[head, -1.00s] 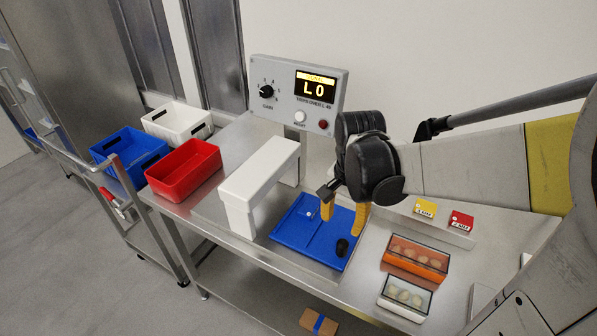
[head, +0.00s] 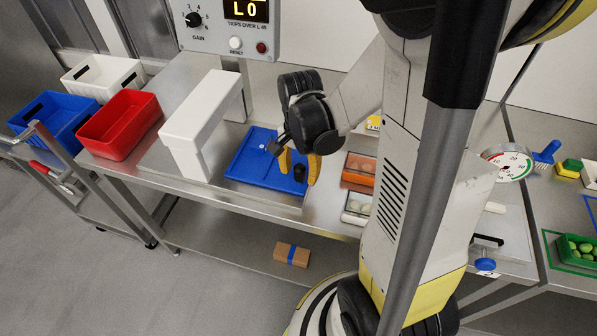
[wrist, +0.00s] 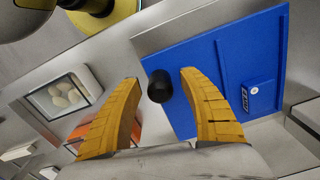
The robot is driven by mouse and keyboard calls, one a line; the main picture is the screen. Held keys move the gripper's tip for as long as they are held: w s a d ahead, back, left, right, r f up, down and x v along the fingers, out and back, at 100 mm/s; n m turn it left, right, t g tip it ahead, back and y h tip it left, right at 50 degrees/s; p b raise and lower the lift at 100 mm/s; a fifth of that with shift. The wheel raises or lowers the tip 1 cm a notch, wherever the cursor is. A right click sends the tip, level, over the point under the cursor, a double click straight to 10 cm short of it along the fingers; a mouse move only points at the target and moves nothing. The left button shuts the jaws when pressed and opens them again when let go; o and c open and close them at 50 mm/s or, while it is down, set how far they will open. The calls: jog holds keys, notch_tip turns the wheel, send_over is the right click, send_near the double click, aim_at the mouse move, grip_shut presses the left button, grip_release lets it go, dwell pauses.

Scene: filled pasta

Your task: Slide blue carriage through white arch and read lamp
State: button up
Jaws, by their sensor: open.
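The blue carriage (head: 254,172) is a flat tray with a black knob (head: 299,173), lying on the metal table to the right of the white arch (head: 196,120). In the wrist view the carriage (wrist: 200,72) fills the upper right, and its black knob (wrist: 159,86) stands between and just beyond my open yellow fingers. My gripper (head: 299,166) is over the carriage's right end; it also shows in the wrist view (wrist: 160,90). Whether a finger touches the knob I cannot tell. The lamp box's display (head: 246,10) reads "L0", partly cut off at the top.
A red bin (head: 119,125), a blue bin (head: 52,118) and a white bin (head: 102,77) stand left of the arch. An orange pasta box (head: 358,172) and a white one (head: 356,208) lie right of the carriage. A dial gauge (head: 508,162) is farther right.

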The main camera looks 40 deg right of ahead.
grip_shut()
send_near(251, 171)
notch_tip(251, 171, down, 5)
jog(key=shift+f+b, duration=0.1)
jog(key=shift+b, duration=0.3)
grip_release()
notch_tip(251, 171, up, 12)
